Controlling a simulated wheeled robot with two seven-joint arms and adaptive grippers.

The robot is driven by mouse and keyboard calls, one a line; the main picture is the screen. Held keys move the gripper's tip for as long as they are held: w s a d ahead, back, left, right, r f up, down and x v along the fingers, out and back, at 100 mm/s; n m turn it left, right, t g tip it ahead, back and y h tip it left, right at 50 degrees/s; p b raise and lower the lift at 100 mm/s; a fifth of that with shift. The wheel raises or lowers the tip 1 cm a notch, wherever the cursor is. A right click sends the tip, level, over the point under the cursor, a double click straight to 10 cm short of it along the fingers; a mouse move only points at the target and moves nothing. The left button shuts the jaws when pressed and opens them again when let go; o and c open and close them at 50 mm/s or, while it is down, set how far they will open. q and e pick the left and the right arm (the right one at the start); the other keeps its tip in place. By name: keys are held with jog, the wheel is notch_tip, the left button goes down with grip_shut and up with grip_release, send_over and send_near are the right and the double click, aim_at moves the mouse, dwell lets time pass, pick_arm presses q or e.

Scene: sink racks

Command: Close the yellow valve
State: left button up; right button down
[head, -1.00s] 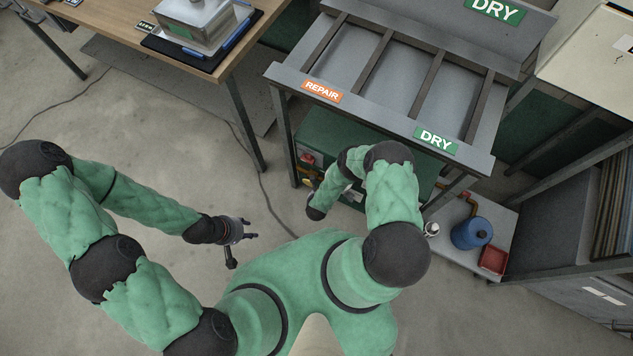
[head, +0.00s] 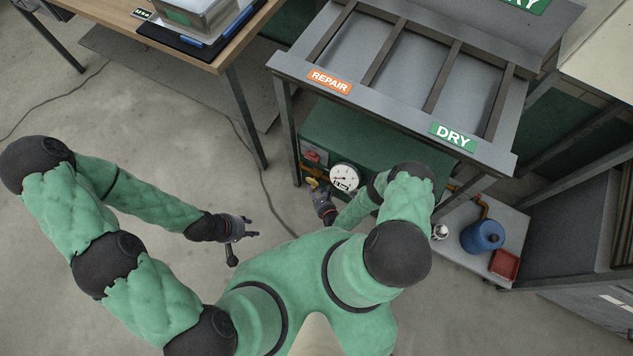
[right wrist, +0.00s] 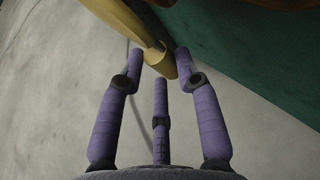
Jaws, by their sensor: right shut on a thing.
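The yellow valve (head: 313,184) is on the front of the green unit under the rack, left of a white round gauge (head: 344,177). In the right wrist view its yellow handle (right wrist: 158,62) reaches down between my fingertips. My right gripper (head: 319,190) is at the valve, with its purple fingers around the handle's end; it also shows in the right wrist view (right wrist: 160,68). It is shut on the handle. My left gripper (head: 249,234) hangs over bare floor on the left, its fingers apart and empty. The rest of the valve is partly hidden by my right gripper.
A red part (head: 312,157) sits above the valve on the green unit (head: 375,150). The grey sink rack (head: 400,103) overhangs it. A blue container (head: 482,236) and a red tray (head: 505,264) stand on a low shelf at right. The floor at left is mostly clear.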

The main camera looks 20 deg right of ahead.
jog(key=shift+w+a+f+t, duration=0.1)
jog(key=shift+a+f+t, duration=0.1)
jog(key=shift+a+t, duration=0.1)
dwell(0.4)
jog(key=c, duration=0.8)
grip_release()
jog(key=shift+w+d, duration=0.1)
jog(key=shift+w, duration=0.05)
jog(key=shift+c, duration=0.2)
jog(key=shift+r, duration=0.1)
jog(key=v, duration=1.2)
jog(key=shift+d, duration=0.15)
